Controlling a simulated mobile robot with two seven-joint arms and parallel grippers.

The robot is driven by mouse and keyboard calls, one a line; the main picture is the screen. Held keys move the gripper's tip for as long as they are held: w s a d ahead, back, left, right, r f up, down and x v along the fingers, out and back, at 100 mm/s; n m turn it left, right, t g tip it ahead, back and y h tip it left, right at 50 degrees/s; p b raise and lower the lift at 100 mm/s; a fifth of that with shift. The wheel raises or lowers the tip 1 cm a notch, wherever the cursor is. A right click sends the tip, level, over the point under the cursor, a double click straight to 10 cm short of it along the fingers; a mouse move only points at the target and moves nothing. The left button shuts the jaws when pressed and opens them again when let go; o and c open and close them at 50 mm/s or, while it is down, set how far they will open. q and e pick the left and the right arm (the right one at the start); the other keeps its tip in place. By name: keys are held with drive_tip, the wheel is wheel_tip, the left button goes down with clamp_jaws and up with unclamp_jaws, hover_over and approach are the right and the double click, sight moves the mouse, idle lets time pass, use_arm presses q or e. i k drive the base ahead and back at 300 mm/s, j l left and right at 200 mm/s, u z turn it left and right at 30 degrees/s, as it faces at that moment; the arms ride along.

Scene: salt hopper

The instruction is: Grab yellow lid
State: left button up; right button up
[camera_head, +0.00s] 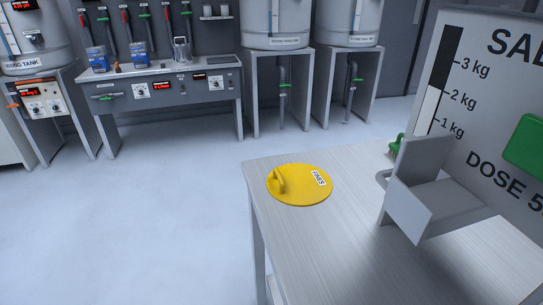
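The yellow lid (299,190) is a flat round disc lying on the near table (310,255), close to its far left corner. A raised yellow handle (277,181) stands up on the lid's left side. A white label, apparently reading "FINES", sits on its right side. Nothing covers the lid. Neither my left nor my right gripper shows in the head view.
A grey scoop-like metal part (428,190) and a panel with a kg scale (490,110) stand right of the lid. A workbench (170,92) and tanks (277,22) stand at the back, across open floor.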

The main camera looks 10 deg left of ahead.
sight(300, 185)
drive_tip(key=i+j+z, duration=0.65)
drive_tip(key=j+z, duration=0.15)
drive_tip(key=i+j+z, duration=0.25)
drive_tip(key=j, duration=0.25)
drive_tip(key=j+z, duration=0.3)
drive_tip(key=i+j+z, duration=0.1)
drive_tip(key=j+z, duration=0.15)
drive_tip(key=j, duration=0.3)
